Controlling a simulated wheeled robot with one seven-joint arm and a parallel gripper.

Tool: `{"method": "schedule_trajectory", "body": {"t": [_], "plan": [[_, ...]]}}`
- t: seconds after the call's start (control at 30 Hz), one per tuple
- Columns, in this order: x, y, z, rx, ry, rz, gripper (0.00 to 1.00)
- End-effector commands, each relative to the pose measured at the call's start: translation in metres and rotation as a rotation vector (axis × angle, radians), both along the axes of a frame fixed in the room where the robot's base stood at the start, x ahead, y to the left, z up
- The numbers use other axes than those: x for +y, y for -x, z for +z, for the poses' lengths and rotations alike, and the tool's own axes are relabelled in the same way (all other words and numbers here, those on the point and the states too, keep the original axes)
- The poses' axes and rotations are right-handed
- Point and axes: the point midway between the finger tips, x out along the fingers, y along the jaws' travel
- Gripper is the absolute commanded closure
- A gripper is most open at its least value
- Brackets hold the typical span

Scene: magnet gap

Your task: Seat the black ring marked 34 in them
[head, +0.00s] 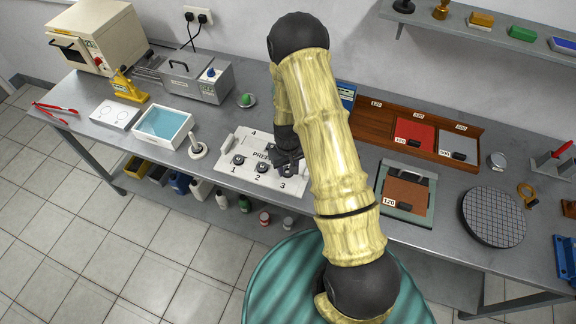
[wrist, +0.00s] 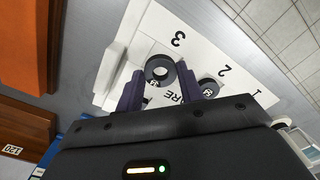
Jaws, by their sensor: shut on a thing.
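A white plate (head: 229,183) printed with numbers and partly hidden lettering lies at the front middle of the bench; it fills the upper middle of the wrist view (wrist: 140,35). My gripper (head: 289,165) is over its right part, near number 3. In the wrist view its two fingers (wrist: 161,78) are closed on a black ring (wrist: 160,63). The ring bears a small white tag, too small to read surely. Whether it touches the plate I cannot tell. Another tagged black ring (wrist: 208,86) is beside the right finger, near number 2. In the head view black rings stand by 1 (head: 238,159) and 2 (head: 262,167).
A white post on a round base (head: 197,147) stands left of the plate. A blue-filled tray (head: 163,127) is farther left. A wooden tray with a red pad (head: 414,134) and a green-framed board (head: 405,192) lie right of my arm. A dark gridded disc (head: 494,216) is farther right.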

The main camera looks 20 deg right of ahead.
Motion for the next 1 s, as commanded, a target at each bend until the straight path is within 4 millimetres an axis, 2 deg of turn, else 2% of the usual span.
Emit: {"method": "schedule_trajectory", "body": {"t": [0.1, 0.3, 1.0], "plan": [[0.001, 0.0, -0.011, 0.0, 0.0, 0.003, 0.86], [0.001, 0.0, -0.019, 0.0, 0.0, 0.002, 0.86], [-0.001, 0.0, -0.021, 0.0, 0.0, -0.003, 0.86]]}}
